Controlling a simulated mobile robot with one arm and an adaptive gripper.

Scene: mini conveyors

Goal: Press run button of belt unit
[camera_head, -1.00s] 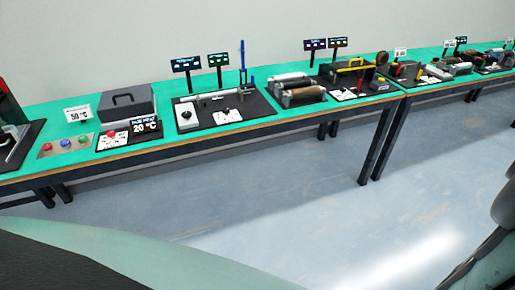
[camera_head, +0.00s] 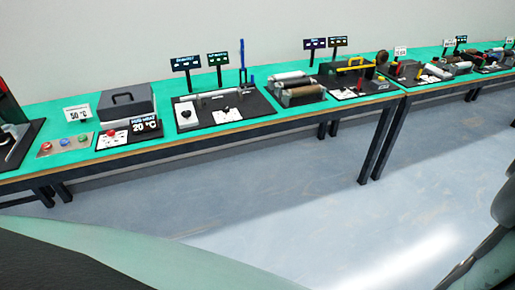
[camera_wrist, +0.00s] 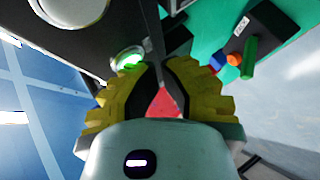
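In the wrist view my gripper (camera_wrist: 162,68) has yellow ridged fingers with dark inner pads. The fingertips come together, with no object seen between them. A red patch shows through the gap lower down between the fingers. A glowing green round button (camera_wrist: 128,58) lies just beside the left finger, partly hidden by it. I cannot tell whether the finger touches it. A dark panel edge lies around the button. The head view does not show my gripper, and I cannot tell which unit there is the belt unit.
In the wrist view a green cylinder (camera_wrist: 249,57), an orange part (camera_wrist: 233,59) and a blue part (camera_wrist: 217,62) stand at the right. A white round part (camera_wrist: 75,8) is at upper left. In the head view a long green-topped table (camera_head: 290,118) carries several units; the floor before it is clear.

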